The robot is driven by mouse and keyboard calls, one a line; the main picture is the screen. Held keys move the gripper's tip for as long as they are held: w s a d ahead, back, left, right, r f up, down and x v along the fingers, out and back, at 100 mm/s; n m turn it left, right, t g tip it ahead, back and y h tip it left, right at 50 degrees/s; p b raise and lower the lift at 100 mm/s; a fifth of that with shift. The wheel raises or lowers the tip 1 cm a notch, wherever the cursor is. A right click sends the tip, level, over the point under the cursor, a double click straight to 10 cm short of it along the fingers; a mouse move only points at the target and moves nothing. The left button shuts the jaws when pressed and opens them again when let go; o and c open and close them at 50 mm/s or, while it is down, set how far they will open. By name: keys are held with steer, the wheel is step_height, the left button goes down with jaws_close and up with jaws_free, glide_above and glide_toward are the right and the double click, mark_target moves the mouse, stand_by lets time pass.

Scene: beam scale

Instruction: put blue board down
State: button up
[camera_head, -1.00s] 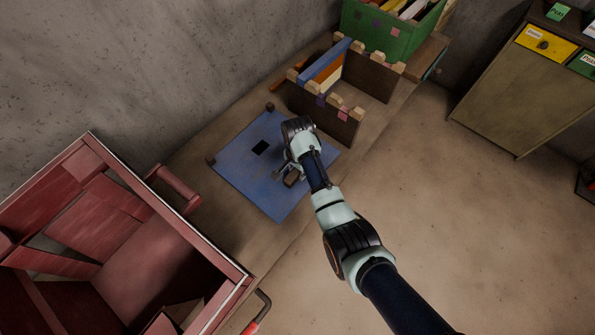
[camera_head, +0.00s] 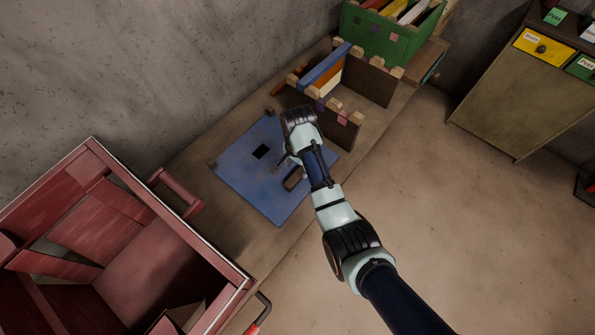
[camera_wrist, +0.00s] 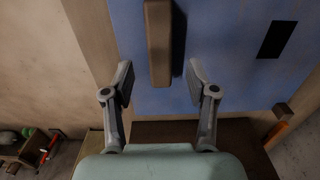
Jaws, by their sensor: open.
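The blue board (camera_head: 250,182) lies flat on the workbench, with a dark square (camera_head: 261,151) on it. A brown handle (camera_head: 293,180) is fixed on its right part. In the wrist view the board (camera_wrist: 225,40) fills the upper middle, and its handle (camera_wrist: 158,45) lies ahead of the fingertips, centred between them. My gripper (camera_head: 283,163) is over the board, partly hidden by my wrist. In the wrist view my gripper (camera_wrist: 160,82) is open, with nothing between its fingers.
A wooden rack (camera_head: 341,131) holding blue and orange boards stands behind the gripper. A red crate (camera_head: 215,277) is at lower left and a green crate (camera_head: 378,35) at the top. The floor right of the bench is clear.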

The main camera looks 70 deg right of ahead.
step_height(320, 180, up, 6)
stand_by(0.5)
